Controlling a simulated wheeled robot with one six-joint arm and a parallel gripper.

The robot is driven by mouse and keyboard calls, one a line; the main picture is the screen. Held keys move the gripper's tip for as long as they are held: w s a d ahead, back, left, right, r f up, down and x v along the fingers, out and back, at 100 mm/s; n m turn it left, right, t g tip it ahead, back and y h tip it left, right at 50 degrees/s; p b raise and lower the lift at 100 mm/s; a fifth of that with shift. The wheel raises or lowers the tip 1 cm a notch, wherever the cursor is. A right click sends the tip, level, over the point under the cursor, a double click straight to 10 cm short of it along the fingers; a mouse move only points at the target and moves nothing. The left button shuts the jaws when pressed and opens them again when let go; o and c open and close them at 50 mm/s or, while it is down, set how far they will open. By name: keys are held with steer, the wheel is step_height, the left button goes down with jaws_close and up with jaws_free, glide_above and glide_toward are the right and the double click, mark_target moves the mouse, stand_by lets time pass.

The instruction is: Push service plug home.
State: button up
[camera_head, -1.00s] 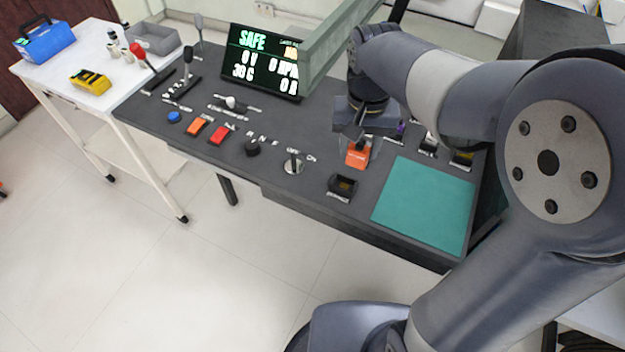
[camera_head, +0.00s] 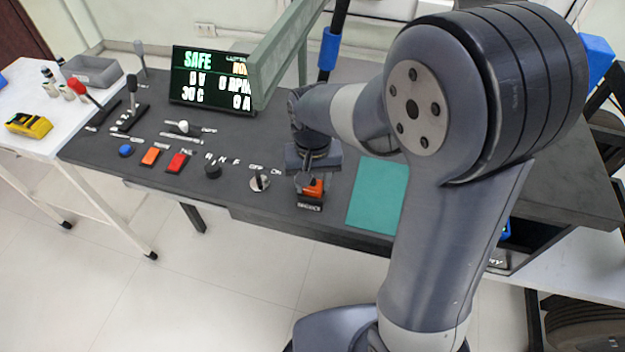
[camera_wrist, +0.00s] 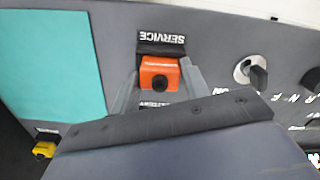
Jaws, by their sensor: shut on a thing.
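My gripper (camera_head: 309,182) is shut on the orange service plug (camera_head: 314,188), which has a dark round spot on the face seen in the wrist view (camera_wrist: 158,70). The two grey fingers stand on either side of the plug. The plug is at the black service socket (camera_head: 310,205), whose "SERVICE" label (camera_wrist: 161,39) shows upside down in the wrist view. The plug covers most of the socket's opening. I cannot tell how deep the plug sits in it.
A teal mat (camera_head: 376,196) lies right of the socket. A rotary switch (camera_head: 259,180) and a black knob (camera_head: 213,171) are to its left. The display (camera_head: 212,78) at the back reads SAFE. A green-grey beam (camera_head: 285,52) hangs above the console.

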steer(key=shift+f, duration=0.15)
steer(key=o, duration=1)
step_height(320, 180, up, 12)
steer(key=p, duration=0.1)
steer(key=shift+r, duration=0.25)
steer(key=shift+f, duration=0.15)
step_height(320, 180, down, 12)
steer(key=shift+r+b, duration=0.1)
steer(key=shift+b, duration=0.4)
steer(key=shift+r, duration=1.85)
